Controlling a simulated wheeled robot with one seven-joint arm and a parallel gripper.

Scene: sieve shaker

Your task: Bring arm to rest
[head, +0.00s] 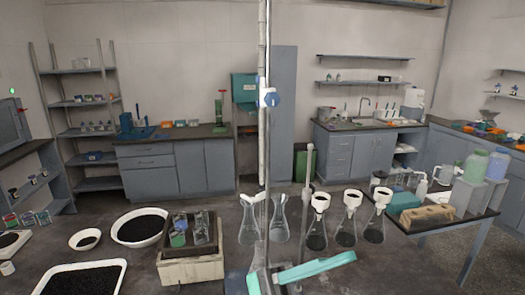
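I cannot make out my gripper or its fingertips in the head view. A teal bar (316,268) lies tilted at the bottom centre, rising to the right. I cannot tell what it belongs to. A tall thin metal rod (265,150) with a blue clamp (269,98) stands upright at the centre, in front of the room behind.
The dark bench (215,272) holds several flasks (317,232), some with white funnels. A white bowl (140,227) and a white tray (82,279) hold black grains. A box (191,268) stands left of centre. A side table (452,222) with bottles stands right.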

